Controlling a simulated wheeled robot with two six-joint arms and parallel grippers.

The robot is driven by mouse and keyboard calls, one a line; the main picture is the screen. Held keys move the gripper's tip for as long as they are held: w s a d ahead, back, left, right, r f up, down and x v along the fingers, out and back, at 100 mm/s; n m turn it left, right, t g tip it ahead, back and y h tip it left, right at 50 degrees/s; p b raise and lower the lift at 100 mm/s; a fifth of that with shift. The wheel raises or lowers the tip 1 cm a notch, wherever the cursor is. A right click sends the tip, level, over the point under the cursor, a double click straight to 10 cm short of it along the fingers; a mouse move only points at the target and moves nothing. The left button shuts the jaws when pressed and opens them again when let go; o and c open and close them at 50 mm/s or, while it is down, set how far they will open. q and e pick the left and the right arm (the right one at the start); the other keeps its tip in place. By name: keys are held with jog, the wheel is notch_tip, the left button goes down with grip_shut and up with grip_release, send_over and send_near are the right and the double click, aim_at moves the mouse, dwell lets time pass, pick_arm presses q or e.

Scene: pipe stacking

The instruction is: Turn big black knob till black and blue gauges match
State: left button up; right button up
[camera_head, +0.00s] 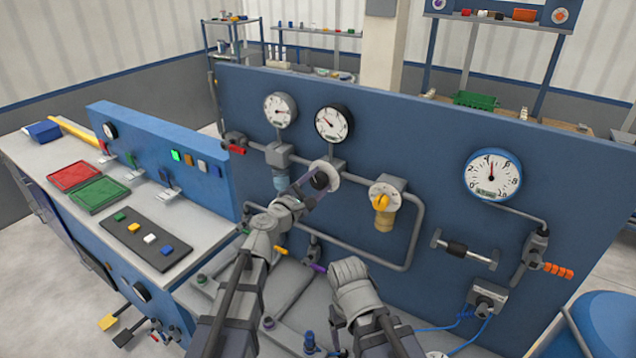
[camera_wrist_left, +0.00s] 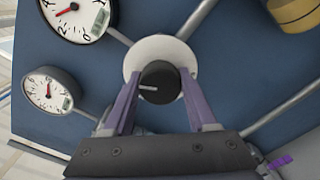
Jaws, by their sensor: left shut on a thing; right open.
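The big black knob (camera_head: 320,180) sits on a pale round plate on the blue panel. It also shows in the left wrist view (camera_wrist_left: 160,82), its white mark pointing left. My left gripper (camera_wrist_left: 159,88) is shut on it, a purple finger on each side. The black-rimmed gauge (camera_head: 334,122) is just above the knob; its red needle points up and left. It is partly cut off in the wrist view (camera_wrist_left: 78,14). The blue-rimmed gauge (camera_head: 492,175) is at the right; its needle points nearly straight up. My right gripper (camera_head: 346,270) is open, low in front of the panel.
A grey-rimmed gauge (camera_head: 280,110) is left of the black one. A yellow valve knob (camera_head: 382,201) is right of the big knob, with grey pipes (camera_head: 418,235) around it.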

pick_arm(q)
jog(key=m, duration=0.4)
jog(key=shift+f+m, duration=0.1)
jog(key=shift+m, duration=0.3)
jog(key=shift+d+m, duration=0.1)
jog(key=shift+m, duration=1.5)
jog(key=shift+s, duration=0.1)
jog(key=o, duration=1.4)
jog(key=shift+c, duration=0.2)
jog(key=v, duration=0.7)
jog(key=shift+s+a, duration=0.25)
jog(key=shift+s, duration=0.05)
jog(key=shift+w, duration=0.15)
